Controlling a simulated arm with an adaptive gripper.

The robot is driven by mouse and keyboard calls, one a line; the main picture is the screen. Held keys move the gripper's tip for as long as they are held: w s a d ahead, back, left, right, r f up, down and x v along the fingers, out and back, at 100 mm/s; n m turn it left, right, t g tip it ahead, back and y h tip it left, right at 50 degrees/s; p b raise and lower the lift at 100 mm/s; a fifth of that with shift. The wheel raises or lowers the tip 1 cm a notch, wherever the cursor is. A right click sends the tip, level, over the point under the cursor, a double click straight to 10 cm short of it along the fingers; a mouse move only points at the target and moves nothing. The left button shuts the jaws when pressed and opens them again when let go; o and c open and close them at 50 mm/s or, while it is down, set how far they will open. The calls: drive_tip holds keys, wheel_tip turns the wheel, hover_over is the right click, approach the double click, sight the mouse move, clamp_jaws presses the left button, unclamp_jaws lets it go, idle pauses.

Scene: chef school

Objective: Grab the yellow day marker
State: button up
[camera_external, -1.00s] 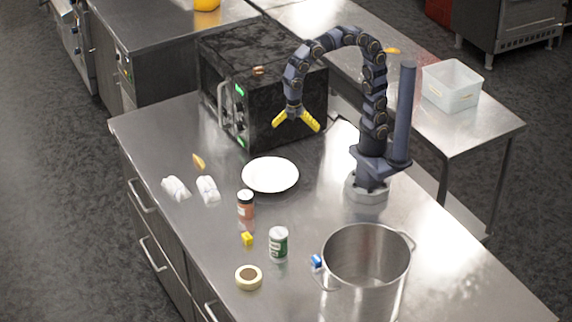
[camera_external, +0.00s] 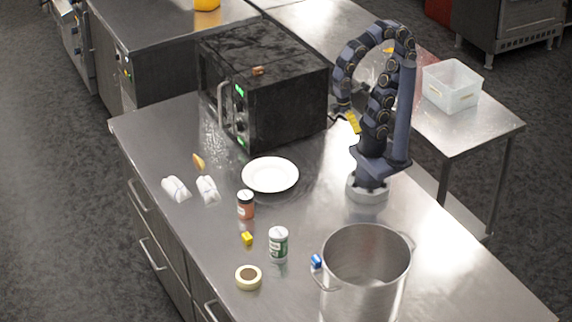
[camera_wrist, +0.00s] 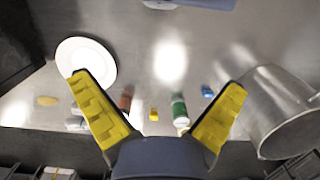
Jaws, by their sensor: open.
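The yellow day marker (camera_external: 247,238) is a small yellow block on the steel counter, between a red-brown jar and a green-and-white can. In the wrist view it also shows (camera_wrist: 154,114), small and between my two yellow fingers in the picture. My gripper (camera_external: 353,122) hangs high above the counter beside my arm's column, well away from the marker. In the wrist view my gripper (camera_wrist: 158,82) has its fingers spread wide with nothing between them.
The red-brown jar (camera_external: 246,206), the can (camera_external: 279,244) and a tape roll (camera_external: 249,277) stand close around the marker. A blue block (camera_external: 316,261) is beside a large pot (camera_external: 366,270). A white plate (camera_external: 270,175) and a black oven (camera_external: 262,85) are farther back.

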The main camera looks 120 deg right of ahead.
drive_tip(key=c, duration=0.7)
